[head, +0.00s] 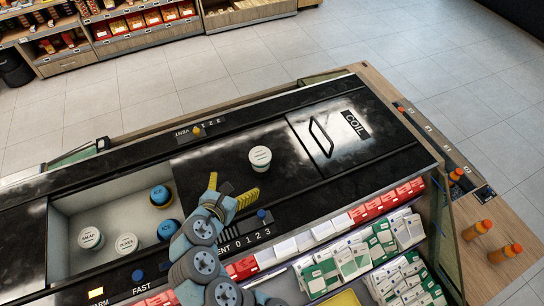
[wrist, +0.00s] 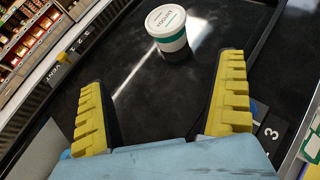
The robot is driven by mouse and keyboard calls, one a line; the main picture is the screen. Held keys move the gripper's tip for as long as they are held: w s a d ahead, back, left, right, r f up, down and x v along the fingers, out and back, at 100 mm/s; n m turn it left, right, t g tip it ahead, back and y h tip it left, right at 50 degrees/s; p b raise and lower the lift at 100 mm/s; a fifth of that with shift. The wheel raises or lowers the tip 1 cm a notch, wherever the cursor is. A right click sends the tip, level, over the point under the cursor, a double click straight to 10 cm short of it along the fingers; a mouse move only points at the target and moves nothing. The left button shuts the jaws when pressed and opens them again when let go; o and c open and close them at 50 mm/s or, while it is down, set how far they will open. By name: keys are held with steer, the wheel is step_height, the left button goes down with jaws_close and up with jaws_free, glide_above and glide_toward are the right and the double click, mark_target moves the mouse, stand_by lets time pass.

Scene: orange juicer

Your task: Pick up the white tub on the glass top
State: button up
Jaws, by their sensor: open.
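The white tub (head: 260,158) stands upright on the black glass top (head: 215,165), near its middle, in the head view. In the wrist view the tub (wrist: 167,27) has a white lid, a teal band and lettering that seems to read yogurt. It stands beyond the fingertips, roughly between them in line. My gripper (head: 240,188) is at the lower left of the tub, apart from it. In the wrist view my gripper (wrist: 162,75) shows two yellow ridged fingers spread wide, with nothing between them.
An open bin (head: 110,205) at left holds white tubs labelled salad (head: 91,238) and olives (head: 127,244), and blue ICE tubs (head: 160,196). A steel lid (head: 340,130) marked COIL lies right of the tub. Packets (head: 350,262) fill shelves in front. Orange-capped bottles (head: 478,229) stand at right.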

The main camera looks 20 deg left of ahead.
mark_target(256, 164)
steer(key=b, duration=0.1)
steer(key=w+f+b, duration=0.1)
steer(key=b, duration=0.1)
steer(key=shift+w+d+f, duration=0.15)
steer(key=shift+w+d, duration=0.15)
steer(key=shift+d, duration=0.1)
steer(key=b+x, duration=0.3)
steer(key=b, duration=0.1)
steer(key=shift+d+b, duration=0.1)
steer(key=shift+b, duration=0.2)
steer(key=shift+w+p, duration=0.35)
steer(key=shift+p, duration=0.2)
steer(key=shift+p+x, duration=0.65)
steer(key=shift+x, duration=2.45)
steer(key=shift+w+d, duration=0.1)
steer(key=shift+w, duration=0.1)
steer(key=shift+w+f+p, duration=0.2)
steer(key=shift+w+p, duration=0.2)
steer(key=shift+w, duration=0.1)
steer(key=shift+d+p+x, duration=0.2)
steer(key=shift+p+x, duration=0.35)
steer(key=shift+x, duration=1.35)
